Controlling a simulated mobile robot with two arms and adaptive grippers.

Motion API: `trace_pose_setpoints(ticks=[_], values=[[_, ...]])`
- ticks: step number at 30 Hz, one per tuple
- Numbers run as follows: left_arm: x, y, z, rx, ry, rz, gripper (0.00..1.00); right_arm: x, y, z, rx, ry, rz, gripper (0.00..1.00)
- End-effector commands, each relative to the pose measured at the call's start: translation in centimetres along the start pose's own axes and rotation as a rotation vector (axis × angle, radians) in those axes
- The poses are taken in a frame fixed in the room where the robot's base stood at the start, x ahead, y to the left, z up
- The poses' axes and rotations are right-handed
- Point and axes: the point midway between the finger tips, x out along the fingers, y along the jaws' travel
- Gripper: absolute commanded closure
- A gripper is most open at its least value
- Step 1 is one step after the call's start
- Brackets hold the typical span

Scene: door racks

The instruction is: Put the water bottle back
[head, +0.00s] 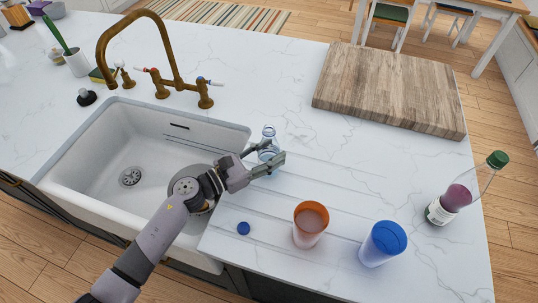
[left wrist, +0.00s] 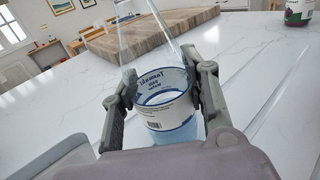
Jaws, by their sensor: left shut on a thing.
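The water bottle (head: 268,142) is clear, with a white and blue label that shows in the left wrist view (left wrist: 168,110). It is roughly upright at the right edge of the sink, over the grooved part of the counter. My left gripper (head: 270,161) is shut around its labelled lower part, with a finger on each side, also seen in the left wrist view (left wrist: 165,88). The bottle's base is hidden, so I cannot tell whether it touches the counter. A small blue cap (head: 243,228) lies on the counter. My right gripper is not in view.
An orange cup (head: 310,221) and a blue cup (head: 383,243) stand at the front. A green-capped bottle (head: 463,190) stands far right, a wooden board (head: 390,88) at the back. The sink (head: 110,140) and brass faucet (head: 162,60) are left. Counter between board and cups is clear.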

Motion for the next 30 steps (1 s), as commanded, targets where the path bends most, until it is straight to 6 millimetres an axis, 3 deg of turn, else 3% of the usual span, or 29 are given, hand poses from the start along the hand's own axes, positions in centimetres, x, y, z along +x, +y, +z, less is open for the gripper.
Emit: trace_pose_setpoints(ticks=[14,15,23,30], values=[[0.02,-0.08,-1.01,0.0,-0.002,-0.001,0.96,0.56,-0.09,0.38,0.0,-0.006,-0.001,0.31],[0.01,-0.08,-0.88,0.0,-0.001,-0.001,0.56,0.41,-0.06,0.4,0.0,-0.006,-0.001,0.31],[0.01,-0.07,-0.86,0.0,-0.001,-0.001,0.39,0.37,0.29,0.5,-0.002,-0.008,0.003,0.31],[0.0,-0.07,-0.85,0.0,-0.001,0.0,0.38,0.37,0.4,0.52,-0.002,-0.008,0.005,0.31]])
